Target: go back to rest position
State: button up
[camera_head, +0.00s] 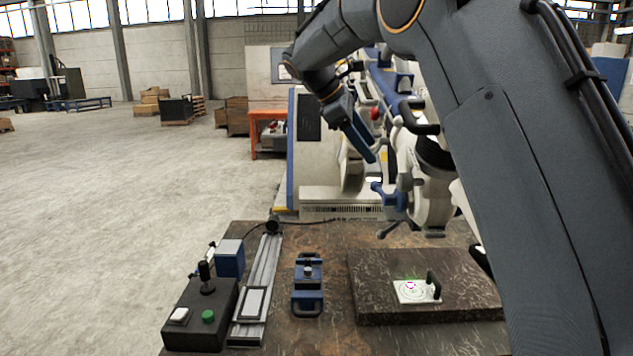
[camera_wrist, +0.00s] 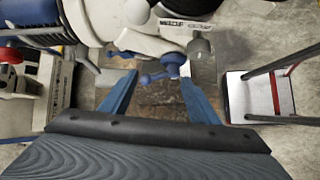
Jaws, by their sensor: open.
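My gripper (camera_head: 362,140) is raised above the far side of the workbench, in front of the white and blue machine. In the wrist view its two blue fingers (camera_wrist: 158,98) are spread apart with nothing held between them. The microscope arm is not clearly identifiable; a white and blue device (camera_head: 425,190) stands behind the stone slab, to the right of my gripper. In the wrist view its white and blue parts (camera_wrist: 150,40) lie ahead of the fingers, with a blue knob seen between them. My own arm hides the right part of the scene.
The workbench (camera_head: 335,245) carries a black control box (camera_head: 215,300) with a green button, a metal rail (camera_head: 262,275), a blue clamp-like fixture (camera_head: 308,285) and a dark stone slab (camera_head: 380,270) with a white target plate (camera_head: 412,292). Open floor (camera_head: 120,200) lies to the left.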

jog(key=s+f+m+y+b, duration=0.2)
jog(key=s+f, duration=0.2)
jog(key=f, duration=0.4)
jog(key=s+f+m+y+b, duration=0.1)
jog(key=s+f+m, duration=0.25)
jog(key=f, duration=0.45)
jog(key=s+d+f+m+y+b, duration=0.1)
jog(key=s+d+f+m, duration=0.1)
jog(key=s+f, duration=0.4)
jog(key=s+d+f+m+y+b, duration=0.1)
jog(key=s+f+m, duration=0.3)
jog(key=s, duration=0.6)
jog(key=s+d+f+m+y+b, duration=0.1)
jog(key=s+d+f+m, duration=0.3)
jog(key=s+f, duration=0.4)
jog(key=shift+s+g+y, duration=0.4)
jog(key=shift+s+y, duration=0.2)
